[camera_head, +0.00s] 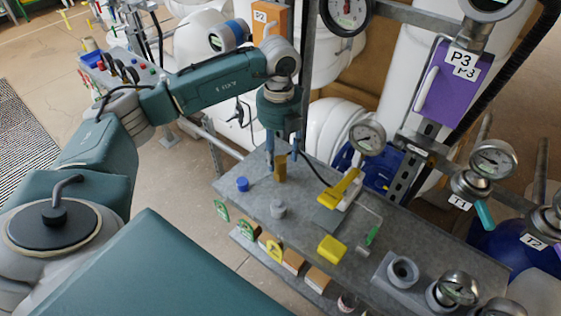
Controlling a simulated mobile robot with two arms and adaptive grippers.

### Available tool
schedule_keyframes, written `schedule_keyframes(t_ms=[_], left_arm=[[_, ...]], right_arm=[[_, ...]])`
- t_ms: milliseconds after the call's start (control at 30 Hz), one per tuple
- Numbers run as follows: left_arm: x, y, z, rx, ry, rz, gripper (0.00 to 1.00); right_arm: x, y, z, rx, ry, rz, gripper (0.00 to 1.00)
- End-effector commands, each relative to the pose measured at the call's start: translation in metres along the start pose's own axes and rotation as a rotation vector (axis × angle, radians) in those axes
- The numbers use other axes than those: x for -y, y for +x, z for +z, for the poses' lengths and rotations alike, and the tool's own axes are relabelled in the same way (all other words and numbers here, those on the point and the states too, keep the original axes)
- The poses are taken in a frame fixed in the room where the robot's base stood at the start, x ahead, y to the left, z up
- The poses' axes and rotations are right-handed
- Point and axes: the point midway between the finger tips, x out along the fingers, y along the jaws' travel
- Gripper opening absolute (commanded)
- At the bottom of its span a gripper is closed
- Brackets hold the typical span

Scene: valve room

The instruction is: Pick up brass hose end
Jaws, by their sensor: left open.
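The brass hose end (280,170) is a small brown-gold piece standing upright on the grey metal bench (300,222), near its back left edge. My left gripper (283,156) points down at it from above. Its two fingers are apart, with the top of the hose end showing between or just in front of the tips. I cannot tell whether the fingers touch it. My right gripper is not in view.
A blue cap (242,184) and a grey fitting (278,210) stand close by. Bare bench lies between the small parts.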

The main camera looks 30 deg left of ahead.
Motion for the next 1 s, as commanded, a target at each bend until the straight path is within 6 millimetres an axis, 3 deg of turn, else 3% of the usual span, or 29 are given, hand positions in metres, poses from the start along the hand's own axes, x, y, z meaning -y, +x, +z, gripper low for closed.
schedule_keyframes(t_ms=[300,600,833,1000], left_arm=[[0.002,0.042,0.007,-0.004,0.001,0.003,0.49],[0.002,0.05,0.007,0.0,0.001,0.001,0.49],[0.002,0.049,0.007,-0.001,0.001,0.001,0.06],[0.002,0.049,0.007,0.0,0.001,0.001,0.06]], right_arm=[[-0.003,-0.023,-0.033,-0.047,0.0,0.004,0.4],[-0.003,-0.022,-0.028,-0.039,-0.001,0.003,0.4],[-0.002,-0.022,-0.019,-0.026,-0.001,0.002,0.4],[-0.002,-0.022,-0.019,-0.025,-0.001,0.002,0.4]])
